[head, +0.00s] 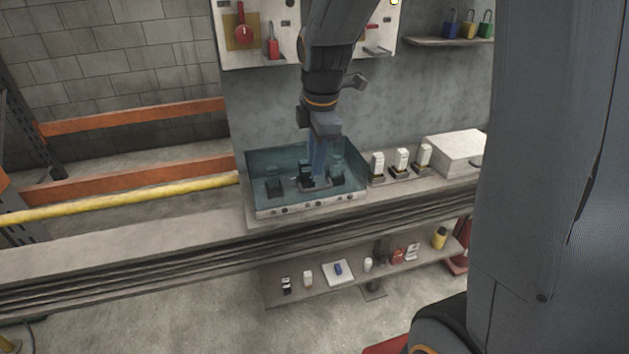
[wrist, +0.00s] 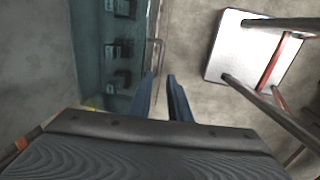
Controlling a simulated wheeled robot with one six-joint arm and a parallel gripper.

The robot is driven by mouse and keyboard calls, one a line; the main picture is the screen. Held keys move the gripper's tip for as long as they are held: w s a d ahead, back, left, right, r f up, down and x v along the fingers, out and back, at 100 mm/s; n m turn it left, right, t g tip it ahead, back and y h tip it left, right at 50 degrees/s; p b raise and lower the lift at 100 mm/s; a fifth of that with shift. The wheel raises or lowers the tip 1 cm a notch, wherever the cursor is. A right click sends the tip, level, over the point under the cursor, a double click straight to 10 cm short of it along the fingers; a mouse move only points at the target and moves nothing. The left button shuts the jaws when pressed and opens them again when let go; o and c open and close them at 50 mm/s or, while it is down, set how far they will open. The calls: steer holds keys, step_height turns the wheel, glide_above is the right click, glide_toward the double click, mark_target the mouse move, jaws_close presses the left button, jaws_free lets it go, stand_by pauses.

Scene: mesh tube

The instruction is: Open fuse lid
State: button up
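The fuse box with its see-through teal lid (head: 262,165) sits on the ledge, with dark fuses (head: 274,187) visible inside it. Whether the lid is fully shut is hard to tell. My gripper (head: 317,180) points down in front of the box and overlaps it in the head view. In the wrist view, the lid (wrist: 90,50) is on the left, with a thin bent handle (wrist: 161,52) along its right edge. My gripper's blue fingers (wrist: 161,77) are apart, with their tips close to the handle's lower end. Contact with the handle cannot be made out.
Several white fuses (head: 401,161) and a white box (head: 456,153) stand on the ledge right of the fuse box. A wall board (head: 335,50) is above. A lower shelf (head: 320,290) holds small items.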

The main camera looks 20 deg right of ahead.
mark_target(314, 191)
steer(key=shift+w+f+p, duration=0.2)
steer(key=shift+w+f, duration=0.05)
steer(key=shift+f, duration=1)
steer(key=shift+w+f+p, duration=0.15)
steer(key=shift+w+f, duration=0.05)
steer(key=shift+f, duration=1.1)
steer(key=shift+w+f+p, duration=0.2)
steer(key=shift+w+f, duration=0.05)
steer(key=shift+f, duration=1)
jaws_close()
